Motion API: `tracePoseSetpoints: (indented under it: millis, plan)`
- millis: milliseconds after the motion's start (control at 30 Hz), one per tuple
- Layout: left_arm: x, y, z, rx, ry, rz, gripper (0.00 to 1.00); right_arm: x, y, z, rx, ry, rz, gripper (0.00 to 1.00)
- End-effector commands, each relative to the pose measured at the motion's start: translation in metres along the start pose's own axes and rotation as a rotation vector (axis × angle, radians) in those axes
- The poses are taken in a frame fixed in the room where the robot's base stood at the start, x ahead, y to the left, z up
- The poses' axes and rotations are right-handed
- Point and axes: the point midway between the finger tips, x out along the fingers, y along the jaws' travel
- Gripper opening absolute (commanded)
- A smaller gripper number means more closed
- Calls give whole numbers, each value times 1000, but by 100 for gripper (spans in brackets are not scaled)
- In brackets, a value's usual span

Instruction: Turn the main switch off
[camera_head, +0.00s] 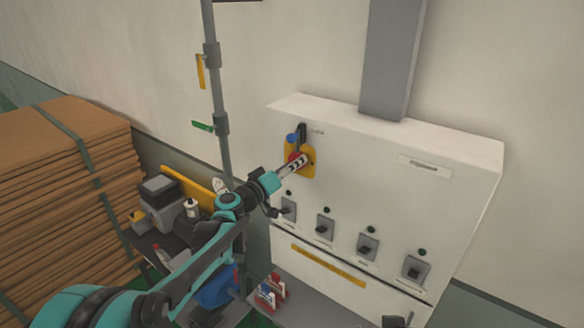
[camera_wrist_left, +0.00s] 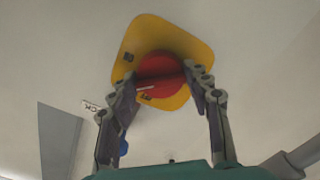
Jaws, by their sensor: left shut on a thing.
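The main switch is a red rotary knob (camera_wrist_left: 160,78) on a yellow plate (camera_wrist_left: 165,36), fixed on the upper left of the white cabinet (camera_head: 440,165). In the head view the yellow plate (camera_head: 309,160) shows behind my left gripper (camera_head: 296,164), which hides most of the knob. In the left wrist view my left gripper (camera_wrist_left: 160,85) has a finger on each side of the red knob and is shut on it. A black and blue part (camera_head: 297,135) sits just above the plate. My right gripper is not in view.
Several small grey switches (camera_head: 367,247) with green lamps line the cabinet below. A grey pipe (camera_head: 217,90) with valve handles rises at left. Stacked cardboard (camera_head: 60,170) and a cluttered low shelf stand left. Red and white bottles (camera_head: 270,291) stand on a ledge below.

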Motion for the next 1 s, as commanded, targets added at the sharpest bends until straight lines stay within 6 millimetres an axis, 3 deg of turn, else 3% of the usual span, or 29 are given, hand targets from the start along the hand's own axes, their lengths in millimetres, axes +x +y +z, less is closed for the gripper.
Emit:
tracePoseSetpoints:
  millis: [333, 367, 433, 767, 867, 1000]
  plan:
    - [0, 0, 0, -52, 1, 0, 20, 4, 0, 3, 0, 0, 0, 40]
    - [0, 0, 0, -52, 1, 0, 54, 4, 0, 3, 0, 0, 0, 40]
    - [0, 0, 0, -52, 1, 0, 70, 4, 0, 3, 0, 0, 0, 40]
    - [-1, 0, 0, -52, 1, 0, 70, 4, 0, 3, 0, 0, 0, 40]
    - [-10, 0, -1, -52, 2, -1, 70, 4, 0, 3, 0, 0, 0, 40]
    - [-36, -1, -1, -52, 3, -2, 70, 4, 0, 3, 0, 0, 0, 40]
